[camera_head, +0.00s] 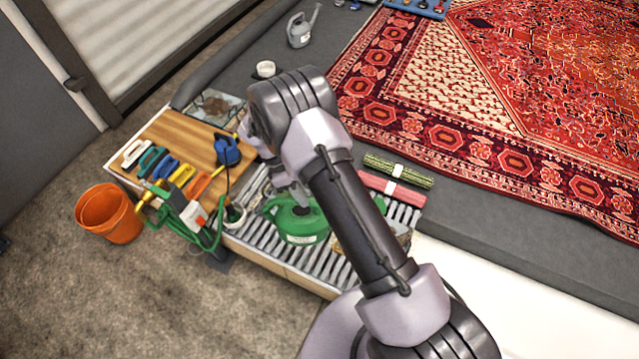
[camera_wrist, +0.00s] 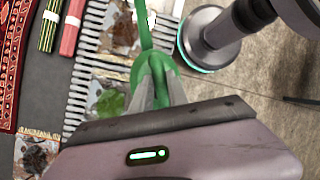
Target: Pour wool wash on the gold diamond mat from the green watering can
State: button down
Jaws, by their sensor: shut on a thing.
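The green watering can (camera_head: 300,228) sits on or just over the slatted rack (camera_head: 262,243) in the head view; I cannot tell if it touches. My gripper (camera_head: 299,197) reaches down to its top. In the wrist view my gripper (camera_wrist: 157,90) is shut on the can's green handle (camera_wrist: 146,35). My arm hides the right side of the can. I cannot make out a gold diamond mat for certain. A brown patterned piece (camera_head: 217,106) lies in a shallow tray at the back left, and another (camera_head: 398,236) shows partly behind my arm.
A wooden board (camera_head: 190,135) holds several coloured brushes and a blue tool (camera_head: 227,149). An orange bucket (camera_head: 108,212) stands left. Green (camera_head: 398,171) and red (camera_head: 391,189) rolls lie right of my arm. A grey watering can (camera_head: 302,27), white cup (camera_head: 266,69) and large red rug (camera_head: 480,100) are farther back.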

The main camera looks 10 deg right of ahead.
jog(key=shift+a+f+n, duration=0.3)
jog(key=shift+a+n, duration=0.35)
jog(key=shift+n, duration=0.05)
jog(key=shift+f, duration=0.15)
jog(key=shift+s+d+f+t+y+b, duration=0.6)
jog(key=shift+d+f+y+b, duration=2.9)
jog(key=shift+d+f, duration=3.3)
jog(key=w+a+r+y+b, duration=0.1)
jog(key=w+a+b, duration=0.2)
jog(key=w+a, duration=0.2)
jog(key=shift+w+a+r+n, duration=0.2)
jog(key=shift+a+r+n, duration=0.1)
jog(key=shift+n, duration=0.1)
